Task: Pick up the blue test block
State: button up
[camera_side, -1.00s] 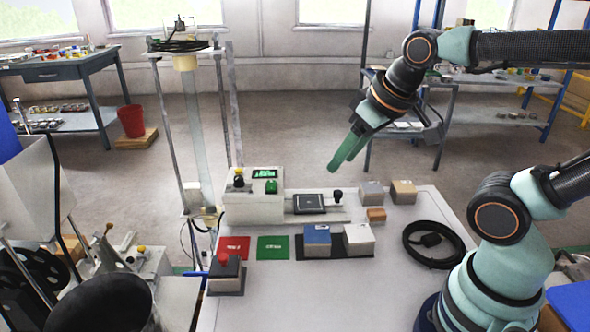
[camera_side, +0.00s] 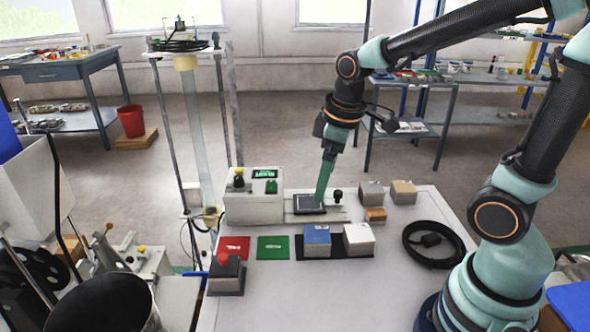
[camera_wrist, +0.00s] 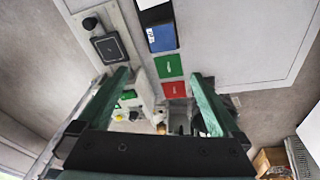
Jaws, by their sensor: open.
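The blue test block (camera_side: 317,240) sits upright on a dark mat (camera_side: 339,254) on the white table, left of a white block (camera_side: 358,238). In the wrist view the blue block (camera_wrist: 161,37) is at the top centre, beyond my fingertips. My gripper (camera_side: 322,198) is above the table, behind the blue block and apart from it, over the dark square plate of the test device. In the wrist view my gripper (camera_wrist: 163,80) shows two green fingers spread wide with nothing held between them.
A red card (camera_side: 234,247) and a green card (camera_side: 272,247) lie left of the block. A red-button box (camera_side: 226,274) stands at front left. The test device (camera_side: 253,205) stands behind. Small blocks (camera_side: 403,191) and a black cable coil (camera_side: 432,243) are at right. The front table is clear.

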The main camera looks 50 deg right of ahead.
aim_at(317, 234)
jog(key=f+n, duration=0.1)
jog(key=f, duration=0.5)
jog(key=w+f+n+g, duration=0.1)
jog(key=f, duration=0.5)
jog(key=w+f+n+g, duration=0.1)
jog(key=f, duration=0.5)
jog(key=shift+d+f, duration=0.25)
jog(key=shift+d, duration=0.05)
grip_shut()
jog(key=shift+r, duration=0.2)
